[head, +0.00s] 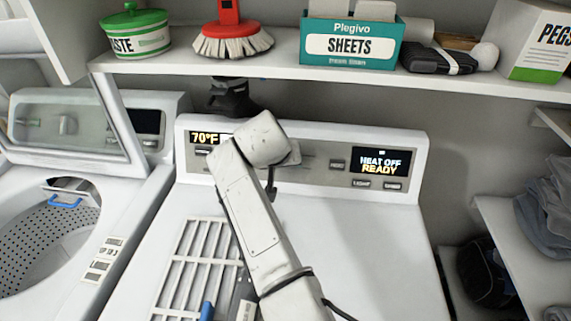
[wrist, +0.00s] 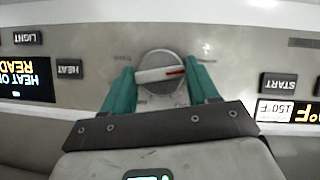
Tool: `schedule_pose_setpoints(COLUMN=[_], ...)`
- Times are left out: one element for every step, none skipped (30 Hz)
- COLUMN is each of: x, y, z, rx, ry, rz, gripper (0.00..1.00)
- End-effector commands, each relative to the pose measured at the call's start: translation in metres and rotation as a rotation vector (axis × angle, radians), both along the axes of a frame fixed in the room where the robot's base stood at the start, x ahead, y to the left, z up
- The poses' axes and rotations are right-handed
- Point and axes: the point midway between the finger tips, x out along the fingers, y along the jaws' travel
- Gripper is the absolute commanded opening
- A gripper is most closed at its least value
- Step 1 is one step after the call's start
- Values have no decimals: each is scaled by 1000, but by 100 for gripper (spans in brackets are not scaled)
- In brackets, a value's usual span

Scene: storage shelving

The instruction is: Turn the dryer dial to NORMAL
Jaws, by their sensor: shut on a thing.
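The dryer dial (wrist: 150,62) is a round grey knob with a pale bar across it, in the middle of the wrist view. A red mark sits at the right end of the bar, which lies nearly level in this upside-down view. My gripper (wrist: 164,80) has its teal fingers on either side of the dial, shut on it. The labels around the dial are too blurred to read, and some are hidden by the fingers. In the head view my arm hides the dial and fingertips. The dryer (head: 350,235) has a display (head: 381,164) reading HEAT OFF READY.
A START button (wrist: 283,83) and a HEAT button (wrist: 69,69) flank the dial. A shelf (head: 280,68) above the dryer holds a SHEETS box (head: 350,44) and a red brush (head: 232,42). An open washer (head: 50,235) stands left. A white rack (head: 195,265) lies on the dryer top.

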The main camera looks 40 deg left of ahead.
Motion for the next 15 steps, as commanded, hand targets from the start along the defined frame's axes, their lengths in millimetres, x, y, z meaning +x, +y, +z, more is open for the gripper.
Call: schedule_pose_setpoints(x=[-1, -1, -1, -1, -1, -1, -1, -1, -1, -1, -1, -1, -1, -1, -1], y=[0, 0, 0, 0, 0, 1, 1, 1, 1, 1, 1, 1, 1, 1, 1], z=[-4, -4, -4, -4, -4, -3, -3, -3, -3, -3, -3, -3, -3, -3, -3], rx=[-27, -41, -59, -71, -82, -96, -106, -114, -124, -130, -137, -144, -148, -151, -155], ry=[-12, -20, -32, -39, -45, -54, -61, -66, -72, -76, -80, -83, -86, -88, -90], rz=[13, 19, 29, 37, 43, 51, 57, 62, 67, 70, 73, 77, 80, 82, 83], gripper=[29, 29, 29, 29, 29, 29, 29, 29, 29, 29, 29, 29, 29, 29, 29])
